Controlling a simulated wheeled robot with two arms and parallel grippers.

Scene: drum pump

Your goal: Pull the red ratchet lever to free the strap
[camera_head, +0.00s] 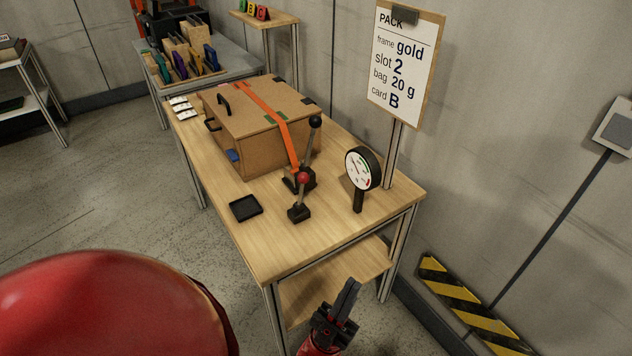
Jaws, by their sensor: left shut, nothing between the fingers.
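A cardboard-brown box (245,148) sits on the wooden table with an orange strap (262,106) running over its lid and down its front. My left gripper (349,289) is shut and empty, low in front of the table's near edge and apart from both levers. My right gripper is not in view.
A round gauge (363,168) stands right of the levers, with a sign board (404,64) on a post behind it. A black tray (245,207) lies left of the red-knobbed lever. The table's front (290,248) is bare. A lower shelf (335,280) is behind my gripper.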

